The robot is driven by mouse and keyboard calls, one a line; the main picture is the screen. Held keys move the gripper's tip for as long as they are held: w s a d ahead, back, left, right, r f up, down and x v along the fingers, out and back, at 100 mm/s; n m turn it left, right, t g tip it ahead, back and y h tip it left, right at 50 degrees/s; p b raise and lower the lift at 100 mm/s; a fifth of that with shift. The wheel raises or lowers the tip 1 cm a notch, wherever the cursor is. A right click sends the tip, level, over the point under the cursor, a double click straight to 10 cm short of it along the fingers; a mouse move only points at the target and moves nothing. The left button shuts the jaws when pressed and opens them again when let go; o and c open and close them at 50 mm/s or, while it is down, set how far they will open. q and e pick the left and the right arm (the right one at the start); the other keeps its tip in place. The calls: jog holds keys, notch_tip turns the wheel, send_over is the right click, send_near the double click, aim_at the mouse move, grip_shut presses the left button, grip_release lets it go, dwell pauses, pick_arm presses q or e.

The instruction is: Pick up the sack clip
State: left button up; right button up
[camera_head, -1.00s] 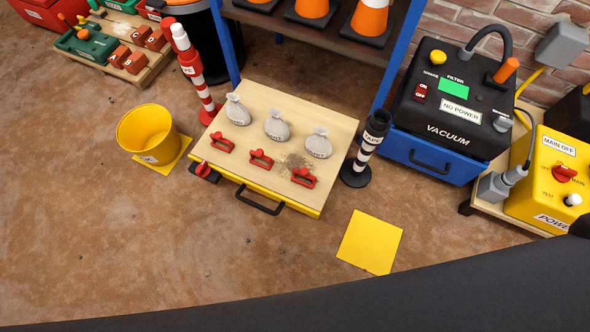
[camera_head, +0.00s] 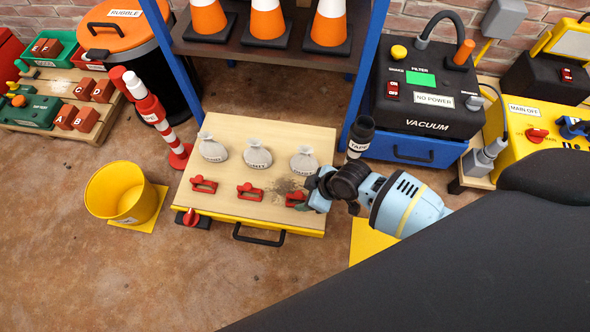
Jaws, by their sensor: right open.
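Several red clips sit on the front part of a light wooden-topped board (camera_head: 240,130). The left clip (camera_head: 203,184) and the middle clip (camera_head: 249,190) are in full view. The right clip (camera_head: 295,199) is close to my right gripper (camera_head: 312,190), which partly covers that corner. My right gripper is open at the board's right edge; whether it touches the right clip cannot be told. Three small grey sacks, the left sack (camera_head: 212,148), middle sack (camera_head: 257,155) and right sack (camera_head: 304,160), stand behind the clips. Another red piece (camera_head: 191,217) is at the board's front left. My left gripper is not in view.
A yellow bucket (camera_head: 122,192) stands at left on a yellow mat. A striped post (camera_head: 163,120) and a black tape post (camera_head: 359,138) flank the board. A shelf with cones (camera_head: 267,20) is behind. The vacuum (camera_head: 427,100) is at right. Floor in front is clear.

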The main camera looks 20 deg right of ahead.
aim_at(295, 198)
jog(key=shift+a+f, duration=0.1)
jog(key=shift+f, duration=0.35)
jog(key=shift+b+x, duration=0.75)
jog(key=shift+x, duration=0.15)
jog(key=shift+b+x, duration=1.85)
jog(key=shift+x, duration=0.6)
jog(key=shift+w+f, duration=0.15)
jog(key=shift+w, duration=0.05)
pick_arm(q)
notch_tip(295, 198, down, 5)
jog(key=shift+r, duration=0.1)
pick_arm(e)
jog(key=shift+c, duration=0.4)
jog(key=c, duration=0.5)
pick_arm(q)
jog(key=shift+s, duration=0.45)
pick_arm(e)
jog(key=c, duration=0.5)
